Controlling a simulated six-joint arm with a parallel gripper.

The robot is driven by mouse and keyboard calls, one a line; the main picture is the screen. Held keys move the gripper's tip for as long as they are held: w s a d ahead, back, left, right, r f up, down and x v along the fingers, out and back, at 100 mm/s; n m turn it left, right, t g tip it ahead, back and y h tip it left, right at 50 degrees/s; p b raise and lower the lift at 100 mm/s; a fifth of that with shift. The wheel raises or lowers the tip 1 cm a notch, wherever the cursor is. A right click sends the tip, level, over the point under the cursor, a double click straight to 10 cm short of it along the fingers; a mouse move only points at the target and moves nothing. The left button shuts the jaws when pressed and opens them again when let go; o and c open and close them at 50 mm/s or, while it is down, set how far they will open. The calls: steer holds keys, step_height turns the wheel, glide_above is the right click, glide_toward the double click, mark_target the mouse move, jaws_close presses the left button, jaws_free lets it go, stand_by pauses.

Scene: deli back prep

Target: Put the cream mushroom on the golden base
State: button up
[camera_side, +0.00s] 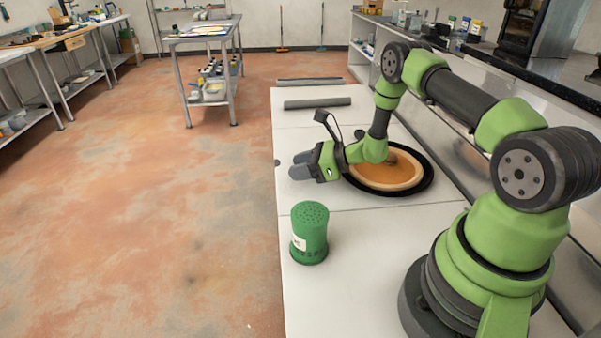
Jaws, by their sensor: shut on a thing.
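The golden base (404,182) is a round pale crust with orange-gold sauce, lying on a black round pan on the white worktop. My arm crosses over its left part and hides some of it. A small dark spot on the sauce is too small to make out. My gripper (298,165) is left of the base, near the worktop's left edge, with its grey fingers pointing left. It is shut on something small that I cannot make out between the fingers. I see no cream mushroom clearly anywhere.
A green shaker with a holed lid (310,232) stands on the worktop (375,262) in front of my gripper. Two grey bars (317,103) lie at the far end. A steel-fronted counter (455,150) runs along the right. The worktop between shaker and pan is clear.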

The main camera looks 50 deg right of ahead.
steer(key=shift+y, duration=0.3)
steer(key=r, duration=0.6)
steer(key=a+r, duration=0.1)
steer(key=r, duration=0.2)
steer(key=shift+s, duration=0.2)
steer(key=s+a+r+n+g+y, duration=0.4)
steer(key=s+a+r+n, duration=0.1)
steer(key=s+a+r, duration=0.4)
steer(key=s+f+n+g+y, duration=0.1)
steer(key=n+g, duration=0.1)
steer(key=s+a+f+n+g+y, duration=0.1)
steer(key=n+g, duration=0.2)
steer(key=s+a+f+n+g+y, duration=0.1)
steer(key=s+n+g, duration=0.1)
steer(key=shift+s+a+f+g, duration=0.1)
steer(key=shift+a+f+g, duration=0.1)
steer(key=shift+g, duration=0.2)
steer(key=s+d+f+n+g+h, duration=0.6)
steer(key=s+d+n+g+h, duration=0.1)
steer(key=n+g, duration=0.55)
steer(key=n+t+h, duration=0.5)
steer(key=n+h, duration=1.3)
glide_above(375, 171)
step_height(375, 171, down, 4)
steer(key=shift+a+f, duration=0.1)
steer(key=shift+f, duration=2.45)
